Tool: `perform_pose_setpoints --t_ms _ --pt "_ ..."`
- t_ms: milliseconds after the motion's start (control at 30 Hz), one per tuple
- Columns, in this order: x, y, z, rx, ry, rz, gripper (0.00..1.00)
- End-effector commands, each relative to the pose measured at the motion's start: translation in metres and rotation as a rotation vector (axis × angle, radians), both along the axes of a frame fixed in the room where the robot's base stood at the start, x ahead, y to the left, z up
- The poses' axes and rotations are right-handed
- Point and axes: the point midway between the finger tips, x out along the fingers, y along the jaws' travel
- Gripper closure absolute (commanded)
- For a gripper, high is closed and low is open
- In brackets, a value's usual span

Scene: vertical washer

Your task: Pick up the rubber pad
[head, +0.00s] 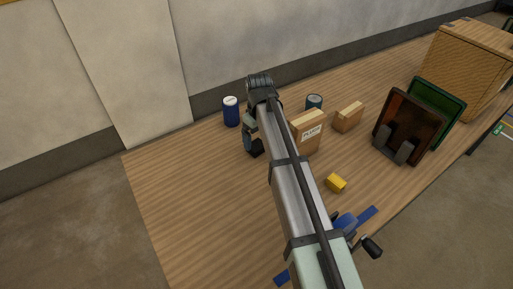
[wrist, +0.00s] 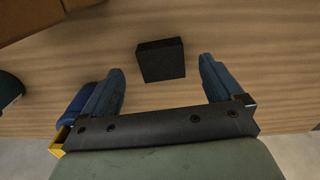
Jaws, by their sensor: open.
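The rubber pad (wrist: 161,61), a small black block, lies on the wooden table in the wrist view. My gripper (wrist: 161,75) is open and empty. Its two blue-grey fingers stand apart, one to the left and one to the right of the pad, with gaps on both sides. The pad lies ahead, around the level of the fingertips in the picture; I cannot tell the height gap. In the head view my arm covers much of the area, and my gripper (head: 252,142) points down at the table; the pad is not clearly distinguishable there.
On the table (head: 185,190) stand a blue can (head: 231,111), a teal can (head: 314,101), two cardboard boxes (head: 308,133) (head: 348,116), a yellow block (head: 336,183), a brown and green rack (head: 411,121) and a large wooden crate (head: 472,65). The table's left front is clear.

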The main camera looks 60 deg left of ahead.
Motion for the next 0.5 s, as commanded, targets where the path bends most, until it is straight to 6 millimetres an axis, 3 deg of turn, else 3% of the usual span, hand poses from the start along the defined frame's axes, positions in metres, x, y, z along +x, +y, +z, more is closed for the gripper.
perform_pose_setpoints --t_ms 300,500 --pt "-0.001 -0.003 -0.038 0.000 0.000 0.000 0.06" --pt "-0.001 -0.003 -0.039 0.001 0.000 0.000 0.06"
